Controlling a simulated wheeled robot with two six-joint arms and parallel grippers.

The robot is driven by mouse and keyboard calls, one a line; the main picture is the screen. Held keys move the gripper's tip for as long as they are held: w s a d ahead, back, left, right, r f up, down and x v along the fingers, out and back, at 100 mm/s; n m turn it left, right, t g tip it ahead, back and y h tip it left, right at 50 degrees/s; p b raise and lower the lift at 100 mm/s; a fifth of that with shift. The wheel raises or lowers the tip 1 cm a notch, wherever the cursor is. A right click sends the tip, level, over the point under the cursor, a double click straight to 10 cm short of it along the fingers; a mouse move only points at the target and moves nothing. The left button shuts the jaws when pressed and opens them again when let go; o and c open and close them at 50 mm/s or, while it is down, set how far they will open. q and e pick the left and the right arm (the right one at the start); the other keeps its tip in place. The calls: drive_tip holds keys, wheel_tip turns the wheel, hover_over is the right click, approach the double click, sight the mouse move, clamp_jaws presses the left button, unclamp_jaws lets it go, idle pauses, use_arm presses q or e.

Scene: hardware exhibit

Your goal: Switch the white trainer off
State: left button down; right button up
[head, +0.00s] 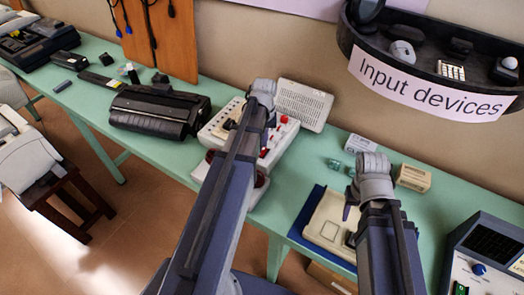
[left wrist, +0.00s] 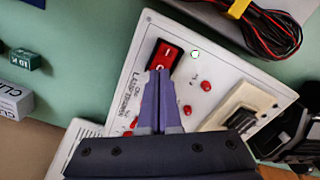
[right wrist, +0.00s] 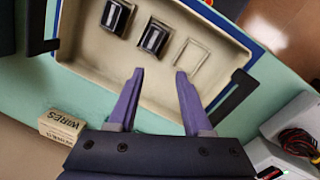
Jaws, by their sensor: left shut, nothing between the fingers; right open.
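The white trainer (head: 215,128) lies on the green bench, with red knobs and a grey perforated panel (head: 304,104) behind it. My left arm covers part of it in the head view. In the left wrist view, the trainer's white panel (left wrist: 215,65) carries a red rocker switch (left wrist: 167,57) in a black frame, marked I and O. My left gripper (left wrist: 162,72) is shut and empty, its tips at the O end of the switch; contact cannot be told. My right gripper (right wrist: 158,72) is open and empty over a beige unit (right wrist: 85,50) with black switches.
A black device (head: 155,110) lies left of the trainer. Small green blocks (head: 334,164) and boxes (head: 413,177) lie to its right. A black shelf labelled Input devices (head: 430,85) hangs above. A blue-framed instrument (head: 490,245) stands at the right. Cables (left wrist: 270,25) lie near the trainer.

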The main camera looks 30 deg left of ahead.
sight(264, 149)
use_arm(q)
drive_tip(key=shift+f+b, duration=0.9)
use_arm(e)
drive_tip(key=shift+f, duration=0.9)
use_arm(q)
drive_tip(key=shift+r, duration=0.15)
use_arm(e)
drive_tip(key=shift+r, duration=0.15)
use_arm(q)
wheel_tip(264, 149, up, 7)
drive_tip(key=p, duration=0.7)
use_arm(e)
wheel_tip(264, 149, up, 7)
use_arm(q)
drive_tip(key=shift+d, duration=0.1)
drive_tip(key=s+d+m, duration=0.4)
drive_tip(key=s+d, duration=0.3)
drive_tip(key=d, duration=0.5)
drive_tip(key=s+d+m+y, duration=0.1)
drive_tip(key=s+d+m, duration=0.3)
drive_tip(key=s+d, duration=0.3)
drive_tip(key=d, duration=0.4)
drive_tip(key=shift+d+m, duration=0.35)
drive_tip(key=shift+m, duration=0.05)
